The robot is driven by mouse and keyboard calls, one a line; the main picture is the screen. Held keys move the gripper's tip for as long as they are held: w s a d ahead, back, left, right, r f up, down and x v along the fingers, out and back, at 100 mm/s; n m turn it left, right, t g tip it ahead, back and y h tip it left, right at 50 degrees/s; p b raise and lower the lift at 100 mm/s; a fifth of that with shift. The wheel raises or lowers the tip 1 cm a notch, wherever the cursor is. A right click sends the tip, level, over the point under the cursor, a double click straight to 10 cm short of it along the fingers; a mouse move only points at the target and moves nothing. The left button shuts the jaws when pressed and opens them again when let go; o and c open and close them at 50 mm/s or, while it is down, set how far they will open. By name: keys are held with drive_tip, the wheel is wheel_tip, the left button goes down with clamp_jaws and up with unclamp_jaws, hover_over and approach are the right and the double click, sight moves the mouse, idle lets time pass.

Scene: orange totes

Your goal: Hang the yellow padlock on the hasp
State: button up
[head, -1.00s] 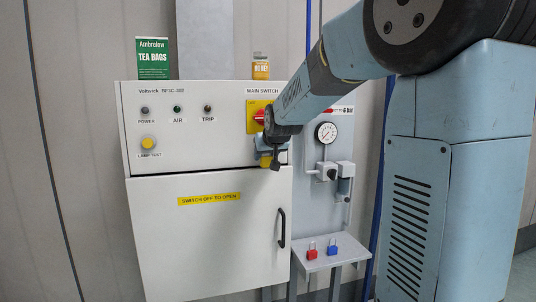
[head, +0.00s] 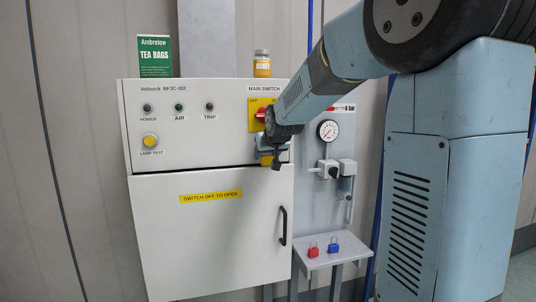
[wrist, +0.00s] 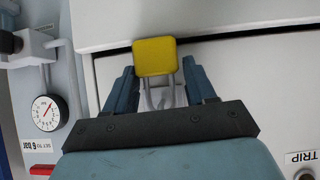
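The yellow padlock (wrist: 155,57) is in front of my gripper (wrist: 158,68) in the wrist view. Its body is at fingertip level and its grey shackle points back between the two blue fingers. The fingers stand apart, with gaps visible on both sides of the shackle. In the head view the padlock (head: 266,160) is partly hidden behind my gripper (head: 271,148), below the red main switch (head: 261,115) on its yellow plate. The hasp cannot be made out, so I cannot tell whether the shackle is through it.
The grey cabinet (head: 215,235) has a black door handle (head: 283,226). A gauge (head: 328,130) and valve fittings (head: 338,170) are close on the right. A red padlock (head: 313,250) and a blue padlock (head: 333,246) stand on a small shelf (head: 328,261).

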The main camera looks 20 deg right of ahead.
drive_tip(key=o, duration=0.4)
drive_tip(key=shift+c, duration=0.2)
drive_tip(key=v, duration=1.4)
drive_tip(key=s+f+g, duration=0.1)
drive_tip(key=s+f, duration=0.3)
drive_tip(key=s, duration=0.5)
drive_tip(key=s+f+g, duration=0.2)
drive_tip(key=s+f, duration=0.3)
drive_tip(key=s, duration=0.4)
drive_tip(key=s+f+g, duration=0.2)
drive_tip(key=s+f, duration=0.3)
drive_tip(key=s, duration=0.4)
drive_tip(key=shift+d+f, duration=0.25)
drive_tip(key=shift+d, duration=0.05)
